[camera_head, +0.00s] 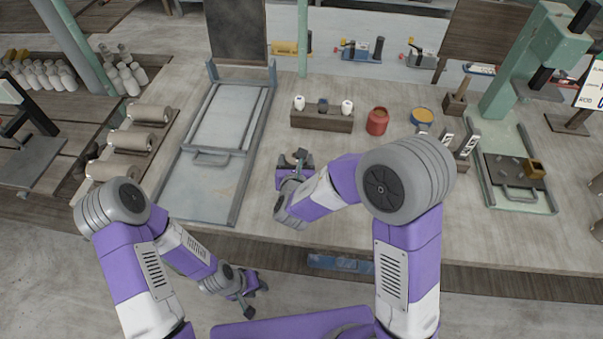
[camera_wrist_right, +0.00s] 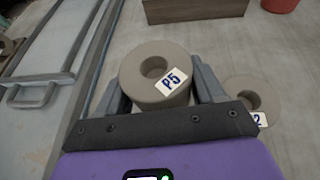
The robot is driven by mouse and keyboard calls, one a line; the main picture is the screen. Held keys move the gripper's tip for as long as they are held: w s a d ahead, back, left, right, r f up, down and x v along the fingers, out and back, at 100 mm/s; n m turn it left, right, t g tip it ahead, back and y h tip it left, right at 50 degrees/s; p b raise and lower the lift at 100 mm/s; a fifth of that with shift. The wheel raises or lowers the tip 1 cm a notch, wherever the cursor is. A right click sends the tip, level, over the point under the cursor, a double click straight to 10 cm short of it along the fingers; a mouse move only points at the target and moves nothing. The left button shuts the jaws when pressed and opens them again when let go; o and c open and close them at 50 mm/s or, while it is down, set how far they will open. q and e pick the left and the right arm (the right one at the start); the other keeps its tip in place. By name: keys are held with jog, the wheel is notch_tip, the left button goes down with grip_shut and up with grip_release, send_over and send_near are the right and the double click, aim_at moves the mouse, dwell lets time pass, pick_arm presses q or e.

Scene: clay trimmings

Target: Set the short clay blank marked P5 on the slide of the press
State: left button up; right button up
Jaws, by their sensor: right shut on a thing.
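The short clay blank marked P5 (camera_wrist_right: 150,85) is a grey-brown ring with a central hole and a white label. It sits between the fingers of my right gripper (camera_wrist_right: 160,80), which is shut on it. In the head view this gripper (camera_head: 296,160) is over the middle of the bench, and the blank is too small there to read. A green press (camera_head: 535,70) stands at the right, with a handled dark plate (camera_head: 510,178) on its framed base. A pale plate with a handle (camera_head: 220,120) lies in long rails at the left. My left gripper (camera_head: 257,300) is open and empty, low in front of the bench.
Another ring blank (camera_wrist_right: 243,92), its label partly hidden but showing a 2, stands close right of the right gripper. A dark wooden block (camera_head: 322,122) with small items, a red pot (camera_head: 377,121) and a yellow-topped pot (camera_head: 421,117) stand behind. Clay cylinders (camera_head: 130,140) line the left.

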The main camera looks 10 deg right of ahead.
notch_tip(320, 180, down, 4)
jog(key=shift+f+b, duration=0.2)
jog(key=shift+b, duration=0.45)
jog(key=shift+r, duration=0.15)
jog(key=shift+f, duration=0.2)
jog(key=o, duration=0.9)
jog(key=shift+o, duration=0.2)
